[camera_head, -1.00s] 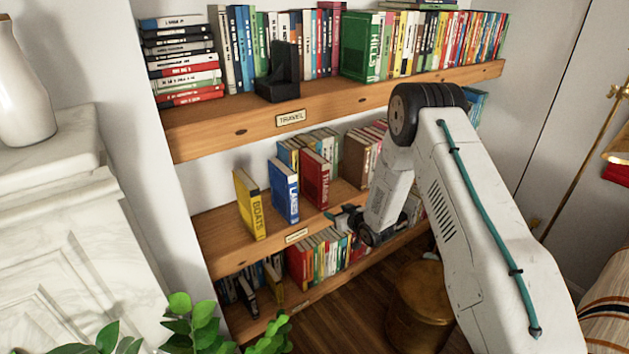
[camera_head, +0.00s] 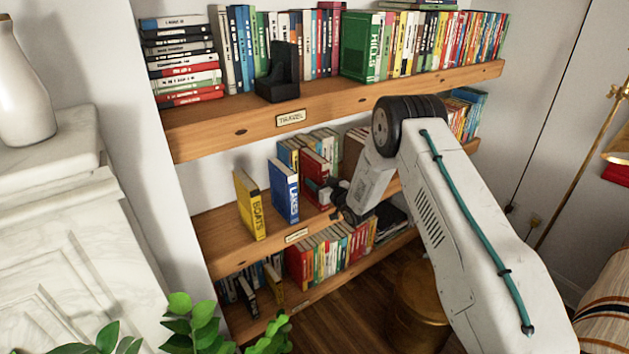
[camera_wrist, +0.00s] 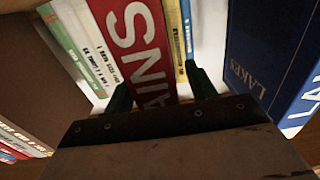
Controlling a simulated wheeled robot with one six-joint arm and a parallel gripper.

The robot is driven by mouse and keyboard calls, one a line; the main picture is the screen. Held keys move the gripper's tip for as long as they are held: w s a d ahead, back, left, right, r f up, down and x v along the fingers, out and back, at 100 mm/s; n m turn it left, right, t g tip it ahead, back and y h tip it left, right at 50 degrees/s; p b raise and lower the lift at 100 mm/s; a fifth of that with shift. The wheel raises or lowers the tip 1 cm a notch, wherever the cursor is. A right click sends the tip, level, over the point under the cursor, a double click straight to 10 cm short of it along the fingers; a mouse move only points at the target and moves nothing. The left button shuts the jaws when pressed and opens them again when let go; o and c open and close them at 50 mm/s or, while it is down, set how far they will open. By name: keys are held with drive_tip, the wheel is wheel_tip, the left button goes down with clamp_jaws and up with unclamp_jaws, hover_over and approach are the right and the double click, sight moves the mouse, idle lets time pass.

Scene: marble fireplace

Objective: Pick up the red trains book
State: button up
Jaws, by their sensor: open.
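The red trains book (camera_head: 315,171) stands upright on the middle shelf, right of the blue lakes book (camera_head: 285,190). Its lower spine is hidden behind my gripper (camera_head: 335,197) in the head view. In the wrist view the red spine (camera_wrist: 137,45) shows white letters ending in "AINS". My gripper (camera_wrist: 160,85) is open, with one green fingertip on each side of the red spine's lower part. I cannot tell whether the fingers touch the book.
The lakes book also shows close on the right in the wrist view (camera_wrist: 270,50). A yellow boats book (camera_head: 250,205) stands farther left. Several books (camera_head: 325,143) stand behind the red one. The upper shelf (camera_head: 350,100) overhangs; more books (camera_head: 325,250) fill the shelf below.

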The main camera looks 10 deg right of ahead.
clamp_jaws()
drive_tip(key=shift+r, duration=0.1)
